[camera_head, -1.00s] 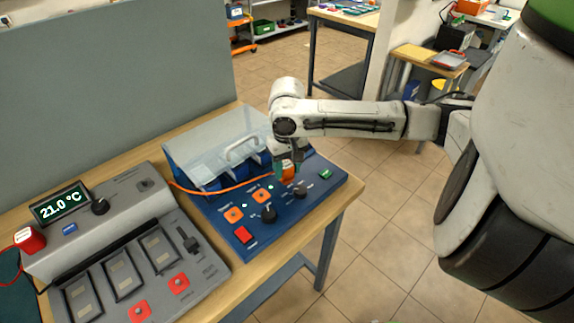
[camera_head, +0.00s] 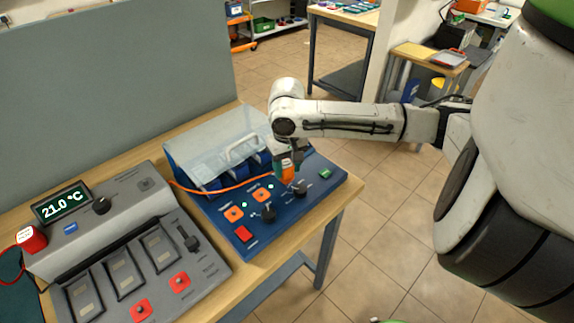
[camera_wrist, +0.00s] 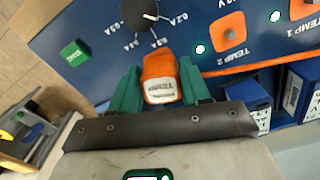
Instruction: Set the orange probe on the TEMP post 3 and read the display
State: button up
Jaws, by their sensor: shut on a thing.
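My gripper (camera_wrist: 158,85) is shut on the orange probe (camera_wrist: 158,65), its teal fingers on either side. The probe's white end is marked TEMP. In the head view the probe (camera_head: 287,170) is at the right part of the blue panel (camera_head: 215,210), and its cable runs left. The TEMP 2 post (camera_wrist: 228,32) and TEMP 1 post (camera_wrist: 303,7) are orange squares with lit green dots. No TEMP 3 label shows; the probe and gripper cover part of the panel. I cannot tell whether the probe touches the panel. The display (camera_head: 62,203) reads 21.0 °C.
A clear-lidded case (camera_head: 220,155) stands behind the panel. Black knobs (camera_head: 268,212), a red button (camera_head: 243,234) and a green button (camera_head: 325,173) are on the panel. The grey console (camera_head: 130,255) stands at left, with a red plug (camera_head: 31,239). A grey partition (camera_head: 110,85) rises behind.

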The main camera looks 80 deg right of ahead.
aim_at(287, 165)
jog(key=shift+f+b, duration=0.3)
jog(key=shift+f, duration=0.35)
jog(key=o, duration=0.9)
notch_tip(287, 165, up, 9)
jog(key=p, duration=0.8)
jog(key=shift+f, duration=0.1)
jog(key=shift+r+p, duration=0.55)
jog(key=shift+r, duration=0.6)
